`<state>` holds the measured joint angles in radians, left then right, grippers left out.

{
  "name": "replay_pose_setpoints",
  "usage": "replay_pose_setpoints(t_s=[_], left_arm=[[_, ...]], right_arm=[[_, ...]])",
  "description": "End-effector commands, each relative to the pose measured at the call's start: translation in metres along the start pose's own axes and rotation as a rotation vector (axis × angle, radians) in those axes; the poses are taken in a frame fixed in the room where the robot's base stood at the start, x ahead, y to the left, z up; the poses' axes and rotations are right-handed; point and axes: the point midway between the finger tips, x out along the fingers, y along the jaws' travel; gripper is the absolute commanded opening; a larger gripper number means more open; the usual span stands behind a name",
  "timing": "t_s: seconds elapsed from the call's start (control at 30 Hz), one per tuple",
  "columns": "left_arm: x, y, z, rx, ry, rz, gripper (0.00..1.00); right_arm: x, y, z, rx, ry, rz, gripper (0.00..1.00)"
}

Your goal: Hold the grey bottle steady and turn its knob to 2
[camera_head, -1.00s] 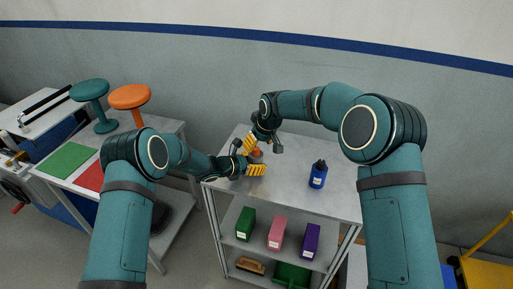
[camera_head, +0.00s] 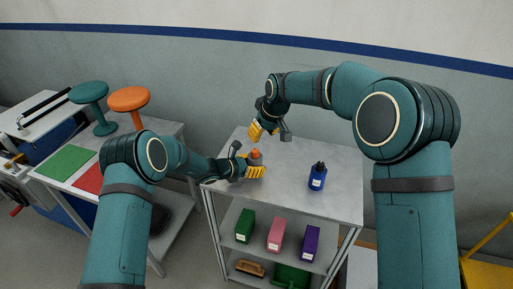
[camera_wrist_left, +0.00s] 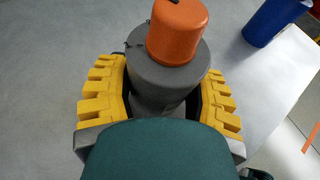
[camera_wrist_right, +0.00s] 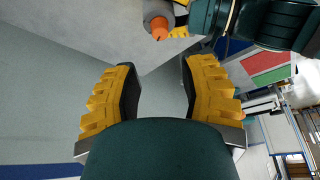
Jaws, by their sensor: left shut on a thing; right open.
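The grey bottle (camera_wrist_left: 165,80) with its orange knob (camera_wrist_left: 177,28) stands upright on the shelf's top. The knob also shows in the head view (camera_head: 255,153). My left gripper (camera_head: 256,171) is shut around the grey body, its yellow fingers on both sides in the left wrist view. A dark mark shows on the knob's top; I cannot read any number. My right gripper (camera_head: 262,131) is open and empty, above and behind the bottle. In the right wrist view the orange knob (camera_wrist_right: 159,33) lies beyond the open fingers, apart from them.
A blue bottle (camera_head: 317,177) with a dark top stands to the right on the grey shelf top (camera_head: 340,205). Green, pink and purple boxes (camera_head: 276,234) are on the shelf below. A side table with two stools (camera_head: 128,99) is at left. The shelf top's middle is clear.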

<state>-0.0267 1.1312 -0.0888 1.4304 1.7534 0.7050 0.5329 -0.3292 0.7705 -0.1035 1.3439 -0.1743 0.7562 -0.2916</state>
Motion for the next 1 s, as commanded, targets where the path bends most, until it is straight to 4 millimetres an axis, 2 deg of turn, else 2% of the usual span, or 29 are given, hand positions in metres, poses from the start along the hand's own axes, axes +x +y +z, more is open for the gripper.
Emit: replay_pose_setpoints(t_s=[0.07,0.17,0.5,0.7,0.83,1.0], left_arm=[[0.0,0.0,0.001,0.001,-0.003,0.0,0.12],[0.0,0.0,0.002,0.001,-0.003,0.0,0.12],[0.0,0.0,0.002,0.001,-0.003,0.0,0.12],[0.0,0.0,0.001,0.001,-0.003,0.0,0.12],[0.0,0.0,0.001,0.001,-0.002,0.0,0.12],[0.0,0.0,0.001,0.001,-0.002,0.0,0.12]], right_arm=[[-0.001,0.0,0.0,0.0,-0.001,-0.001,0.41],[0.009,0.0,0.001,0.0,-0.003,-0.003,0.41],[0.072,-0.001,0.001,0.0,-0.003,-0.003,0.41],[0.101,0.0,0.0,0.0,-0.001,-0.002,0.41],[0.112,0.0,0.0,0.0,-0.001,-0.002,0.41],[0.116,0.0,0.0,0.0,0.001,-0.002,0.41]])
